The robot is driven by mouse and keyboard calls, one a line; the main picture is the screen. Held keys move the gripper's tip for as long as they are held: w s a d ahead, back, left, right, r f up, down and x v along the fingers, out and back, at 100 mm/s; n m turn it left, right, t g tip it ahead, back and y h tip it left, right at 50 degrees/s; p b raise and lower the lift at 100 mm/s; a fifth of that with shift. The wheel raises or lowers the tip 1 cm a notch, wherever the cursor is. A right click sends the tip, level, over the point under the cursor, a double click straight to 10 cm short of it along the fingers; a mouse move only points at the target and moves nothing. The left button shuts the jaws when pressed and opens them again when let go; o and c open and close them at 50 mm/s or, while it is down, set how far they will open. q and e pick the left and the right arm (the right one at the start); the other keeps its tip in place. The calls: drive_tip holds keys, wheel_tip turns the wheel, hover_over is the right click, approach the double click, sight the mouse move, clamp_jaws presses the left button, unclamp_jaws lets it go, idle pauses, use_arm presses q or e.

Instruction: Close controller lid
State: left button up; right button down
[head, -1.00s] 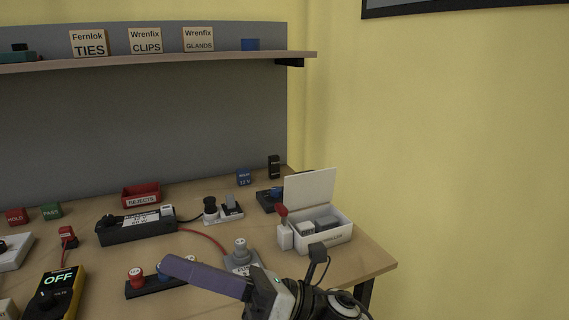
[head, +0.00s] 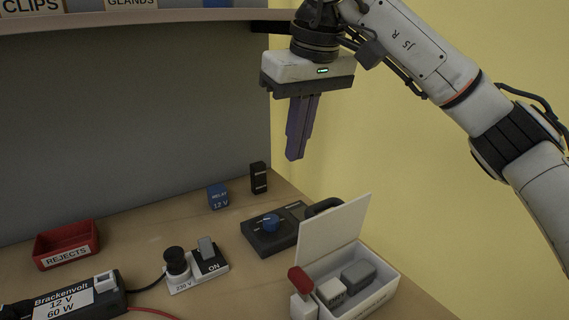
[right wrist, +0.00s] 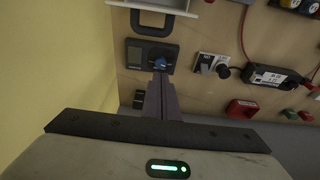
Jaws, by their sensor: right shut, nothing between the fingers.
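The white controller box (head: 364,297) stands at the right of the bench in the head view. Its lid (head: 334,232) stands open, raised along the back left side. Inside lie grey blocks (head: 357,276), and a red-topped piece (head: 301,282) is at its left front. My right gripper (head: 296,157) hangs high above the back of the bench, behind and above the lid, touching nothing. Its purple fingers are shut and empty. In the right wrist view the shut fingers (right wrist: 161,78) show, with part of the box (right wrist: 163,5) at the top edge. My left gripper is out of view.
A dark device with a blue knob (head: 270,223) lies behind the lid. A white switch panel (head: 200,270), the Brackenvolt supply (head: 64,302) and a red REJECTS tray (head: 67,245) are to the left. A shelf (head: 150,17) runs above; the yellow wall is at the right.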

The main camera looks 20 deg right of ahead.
sight(325, 222)
wheel_tip(325, 222, down, 9)
drive_tip(key=s, duration=0.2)
drive_tip(key=shift+s+r, duration=0.15)
idle(0.5)
